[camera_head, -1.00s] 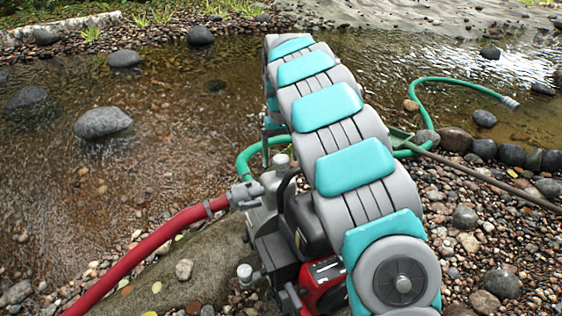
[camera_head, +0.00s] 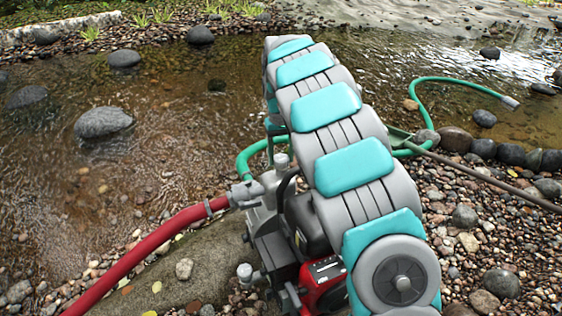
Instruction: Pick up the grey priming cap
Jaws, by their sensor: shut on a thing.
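The grey priming cap (camera_head: 281,161) is a small round knob on top of the grey pump (camera_head: 262,218), left of my arm's middle. My gripper (camera_head: 271,150) points down at the cap from above. One slim finger shows against the cap's left side; the rest of the gripper is hidden behind my arm. It is shut on the cap, which still sits at the pump's top.
A red hose (camera_head: 150,243) joins the pump's left side. A green hose (camera_head: 245,160) runs behind it toward the creek. Another grey knob (camera_head: 244,271) sits low at the front. Wet stones and gravel surround the pump.

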